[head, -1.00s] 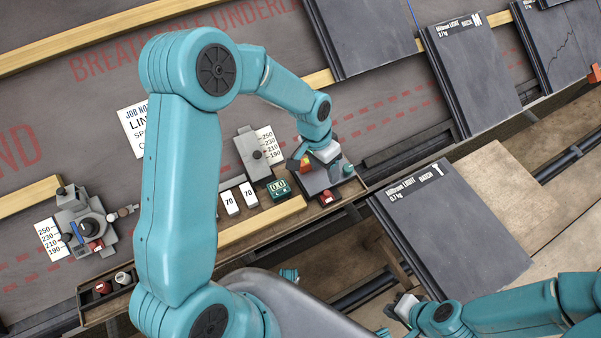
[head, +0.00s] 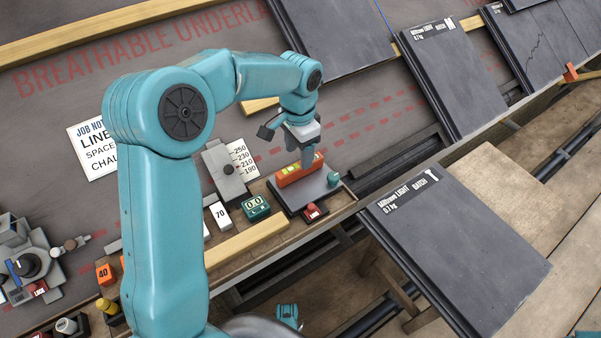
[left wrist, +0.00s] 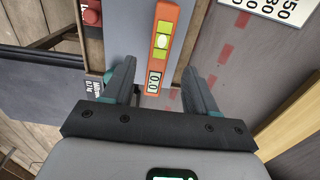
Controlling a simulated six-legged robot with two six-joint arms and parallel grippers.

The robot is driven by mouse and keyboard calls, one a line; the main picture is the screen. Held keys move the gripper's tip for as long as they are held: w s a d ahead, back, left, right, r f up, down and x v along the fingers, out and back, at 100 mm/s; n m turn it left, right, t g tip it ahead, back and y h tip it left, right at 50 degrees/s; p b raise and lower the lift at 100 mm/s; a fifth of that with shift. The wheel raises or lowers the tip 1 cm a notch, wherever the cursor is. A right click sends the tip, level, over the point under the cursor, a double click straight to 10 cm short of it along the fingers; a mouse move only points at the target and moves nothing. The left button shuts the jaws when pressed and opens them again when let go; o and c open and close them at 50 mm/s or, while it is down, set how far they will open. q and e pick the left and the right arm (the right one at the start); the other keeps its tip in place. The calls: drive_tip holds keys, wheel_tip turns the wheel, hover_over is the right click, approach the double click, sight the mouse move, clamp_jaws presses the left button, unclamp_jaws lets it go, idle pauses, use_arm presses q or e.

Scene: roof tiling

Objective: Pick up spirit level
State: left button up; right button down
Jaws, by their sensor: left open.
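The spirit level (head: 299,171) is a short orange bar with a yellow-green vial. It lies on a dark grey plate (head: 326,186) on the wooden ledge. In the left wrist view the level (left wrist: 161,60) lies lengthwise, with its numbered display end between my fingers. In the left wrist view the fingers (left wrist: 159,68) are open, one on each side of the level with gaps. I cannot tell their height above it. My right gripper is out of view.
A red-topped block (head: 313,211) and a small teal item (head: 333,179) sit on the plate's near and right sides. A green display box (head: 256,207) and a grey gauge (head: 226,170) stand to the left. A large slate tile (head: 470,250) lies at the right.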

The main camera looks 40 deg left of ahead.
sight(300, 170)
use_arm(q)
wheel_tip(300, 170, down, 6)
drive_tip(key=b, duration=0.2)
drive_tip(key=shift+d+r+b, duration=0.15)
drive_tip(key=shift+r+b, duration=0.05)
drive_tip(key=shift+b, duration=0.2)
drive_tip(key=shift+r, duration=0.1)
drive_tip(key=shift+c, duration=0.3)
clamp_jaws()
